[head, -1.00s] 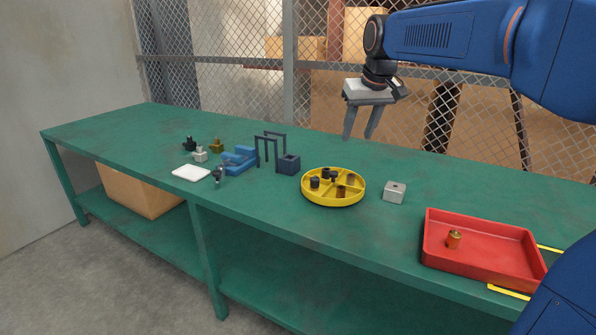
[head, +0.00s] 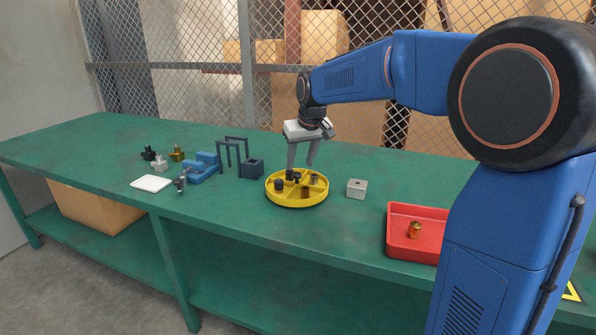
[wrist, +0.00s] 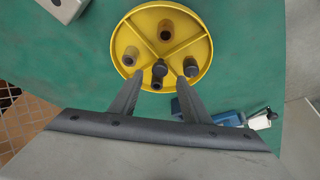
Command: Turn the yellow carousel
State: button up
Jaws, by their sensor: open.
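The yellow carousel (head: 297,203) is a round, shallow tray on the green bench, split by thin walls into compartments. It also shows in the wrist view (wrist: 188,42), holding several small dark and brownish cylinders. A dark knob-like part (wrist: 159,68) stands near its edge on my gripper's side. My gripper (head: 301,166) points down just above the far side of the carousel, with its fingers apart and empty. In the wrist view the two fingertips (wrist: 159,77) sit on either side of that dark part, near the rim. I cannot tell whether they touch anything.
A pale grey block (head: 357,189) sits right of the carousel. Left are a dark frame (head: 230,153), blue fixture (head: 203,170) and white plate (head: 151,183). The front bench strip is clear.

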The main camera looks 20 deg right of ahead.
aim_at(297, 174)
jog(key=shift+x, duration=2.4)
grip_shut()
